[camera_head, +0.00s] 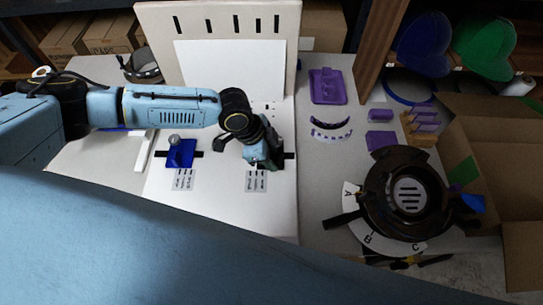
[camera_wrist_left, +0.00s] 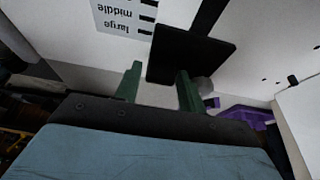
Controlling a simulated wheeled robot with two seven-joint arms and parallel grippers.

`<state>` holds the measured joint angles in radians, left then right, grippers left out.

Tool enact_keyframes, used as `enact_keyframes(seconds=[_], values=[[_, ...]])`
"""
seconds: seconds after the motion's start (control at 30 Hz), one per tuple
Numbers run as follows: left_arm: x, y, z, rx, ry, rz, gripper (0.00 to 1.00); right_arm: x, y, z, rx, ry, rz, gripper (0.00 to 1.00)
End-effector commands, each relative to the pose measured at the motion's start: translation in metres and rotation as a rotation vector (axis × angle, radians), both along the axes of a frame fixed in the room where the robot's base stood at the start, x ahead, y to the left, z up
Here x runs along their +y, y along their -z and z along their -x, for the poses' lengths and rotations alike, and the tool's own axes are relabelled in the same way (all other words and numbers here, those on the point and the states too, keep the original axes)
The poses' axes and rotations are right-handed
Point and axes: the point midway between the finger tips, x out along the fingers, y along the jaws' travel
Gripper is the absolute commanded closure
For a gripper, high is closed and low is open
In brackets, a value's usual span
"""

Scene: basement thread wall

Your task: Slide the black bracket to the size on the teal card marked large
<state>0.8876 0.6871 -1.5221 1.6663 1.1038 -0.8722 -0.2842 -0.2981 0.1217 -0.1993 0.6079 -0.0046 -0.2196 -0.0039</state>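The black bracket (camera_wrist_left: 190,58) is a dark square plate on a black slot in the white board, with a grey knob (camera_wrist_left: 203,88) partly behind a fingertip. In the head view, my left gripper (camera_head: 268,160) covers most of it. My left gripper (camera_wrist_left: 157,72) is open, its two green fingers apart at the plate's near edge; contact cannot be told. The size card (camera_wrist_left: 122,17) reads "large" and "middle" upside down beside the plate; it looks pale grey, also in the head view (camera_head: 257,181). My right gripper is not in view.
A blue bracket (camera_head: 181,155) with a grey knob sits on a left slot, above another card (camera_head: 184,180). An upright slotted panel (camera_head: 218,22) stands behind. Right are purple parts (camera_head: 327,86), a black round dial (camera_head: 408,196) and a cardboard box (camera_head: 500,150).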

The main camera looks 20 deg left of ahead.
Motion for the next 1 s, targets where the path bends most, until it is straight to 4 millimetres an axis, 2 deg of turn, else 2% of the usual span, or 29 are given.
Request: enact_keyframes(seconds=[0.13,0.33,0.6,0.67,0.83,1.0], values=[[-0.002,0.004,0.000,-0.001,0.001,0.001,0.60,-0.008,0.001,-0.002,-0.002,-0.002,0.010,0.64],[-0.002,0.004,0.000,-0.001,0.001,0.001,0.60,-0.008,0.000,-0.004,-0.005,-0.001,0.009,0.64],[-0.002,0.004,0.000,0.001,0.000,0.001,0.94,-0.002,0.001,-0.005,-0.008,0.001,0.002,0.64],[-0.002,0.004,0.000,0.001,0.000,0.001,1.00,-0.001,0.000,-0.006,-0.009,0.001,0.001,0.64],[-0.004,0.003,0.000,0.001,0.001,0.001,1.00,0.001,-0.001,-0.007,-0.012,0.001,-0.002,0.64],[-0.017,0.002,-0.004,0.003,-0.001,0.002,1.00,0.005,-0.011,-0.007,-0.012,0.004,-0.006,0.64]])
